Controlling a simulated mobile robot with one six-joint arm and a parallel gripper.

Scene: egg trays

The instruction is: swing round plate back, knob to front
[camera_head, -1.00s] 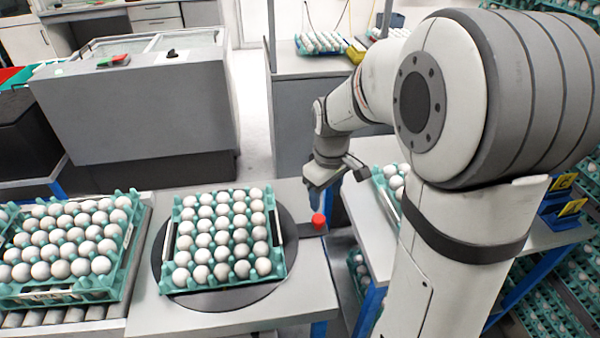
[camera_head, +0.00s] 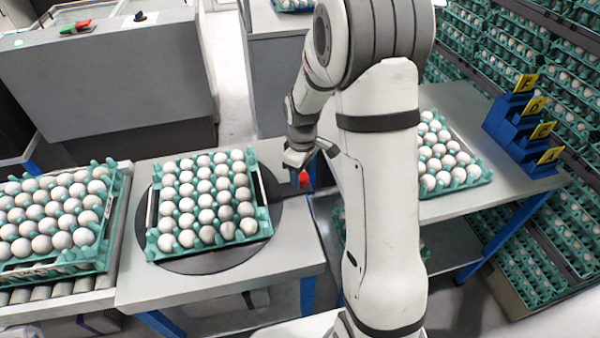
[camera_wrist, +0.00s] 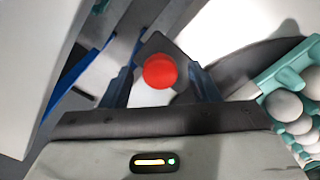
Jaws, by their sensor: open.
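The round dark plate (camera_head: 215,262) lies on the light table, with a teal tray of white eggs (camera_head: 263,217) on top. Its dark arm sticks out to the right and carries a red knob (camera_head: 304,178). The knob also shows in the wrist view (camera_wrist: 160,71), between the blue fingers. My gripper (camera_head: 303,166) is at the knob, with its fingers apart on either side. In the wrist view the fingers (camera_wrist: 160,82) look clear of the knob, though contact low down cannot be told. The plate's edge and the egg tray show at the right there.
Another egg tray (camera_head: 110,218) sits on the roller conveyor at the left. A further tray (camera_head: 481,172) stands on a table to the right, beside blue holders with yellow cards (camera_head: 520,125). A grey cabinet (camera_head: 120,85) stands behind.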

